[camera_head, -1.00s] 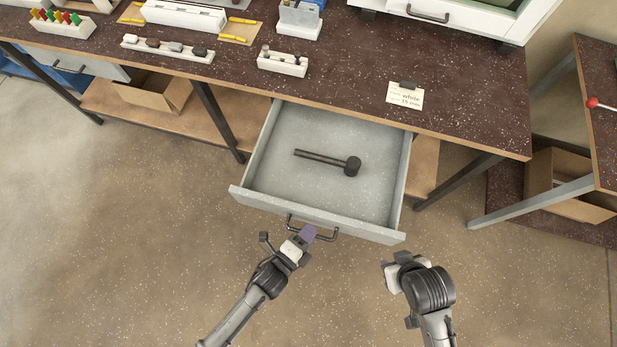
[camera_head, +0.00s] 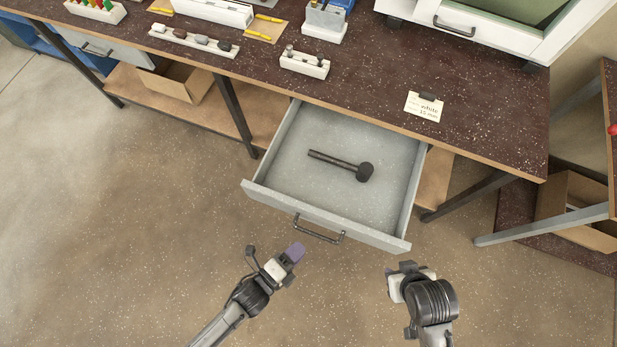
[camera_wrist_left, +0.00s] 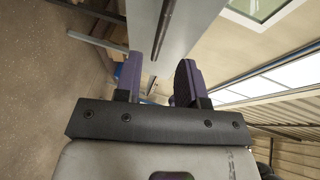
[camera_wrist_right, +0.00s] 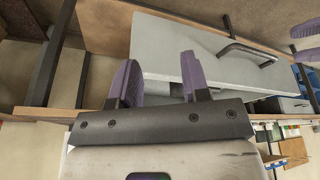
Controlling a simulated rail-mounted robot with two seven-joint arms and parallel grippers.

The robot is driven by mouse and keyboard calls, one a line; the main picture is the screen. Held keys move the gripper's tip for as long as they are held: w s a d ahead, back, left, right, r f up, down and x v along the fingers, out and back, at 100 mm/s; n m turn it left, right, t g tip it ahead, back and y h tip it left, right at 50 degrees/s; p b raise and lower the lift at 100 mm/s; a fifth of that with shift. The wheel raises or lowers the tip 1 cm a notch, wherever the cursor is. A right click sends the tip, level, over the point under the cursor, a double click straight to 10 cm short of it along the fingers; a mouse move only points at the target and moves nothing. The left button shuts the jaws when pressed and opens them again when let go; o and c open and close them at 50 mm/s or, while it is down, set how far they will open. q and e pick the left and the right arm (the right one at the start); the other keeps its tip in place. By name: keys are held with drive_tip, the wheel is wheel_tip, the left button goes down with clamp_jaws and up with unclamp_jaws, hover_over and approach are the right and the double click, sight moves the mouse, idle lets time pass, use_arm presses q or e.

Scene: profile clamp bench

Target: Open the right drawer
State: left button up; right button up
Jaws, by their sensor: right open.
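The right drawer (camera_head: 372,232) stands pulled well out from under the bench, its grey inside showing. A black mallet (camera_head: 364,172) lies in it. The dark bar handle (camera_head: 318,235) is on the drawer front. My left gripper (camera_head: 293,254) is just in front of the handle, apart from it and empty. Its purple fingers (camera_wrist_left: 157,80) are spread in the left wrist view. My right gripper (camera_head: 398,283) is in front of the drawer's right end, its fingers (camera_wrist_right: 158,80) spread and empty. The drawer front and handle (camera_wrist_right: 245,50) also show in the right wrist view.
The speckled dark bench top (camera_head: 370,90) carries a label card (camera_head: 425,104), a white block holder (camera_head: 304,64) and a white cabinet (camera_head: 490,25). Another drawer (camera_head: 110,50) is shut at the left. Bench legs flank the open drawer. The floor in front is clear.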

use_arm(q)
drive_tip(key=v, duration=0.6)
drive_tip(key=shift+s+a, duration=0.1)
idle(0.3)
drive_tip(key=a+f+n+g+y, duration=0.5)
drive_tip(key=a+n+y, duration=0.35)
drive_tip(key=n, duration=0.55)
drive_tip(key=s+a+r+n+g+y, duration=0.2)
drive_tip(key=a+r+n+g+y, duration=0.15)
drive_tip(key=r+n, duration=0.2)
wheel_tip(320, 180, up, 39)
drive_tip(key=w+a+n+h+p, duration=0.1)
drive_tip(key=n+p, duration=0.3)
drive_tip(key=p, duration=2.8)
drive_tip(key=shift+a, duration=0.45)
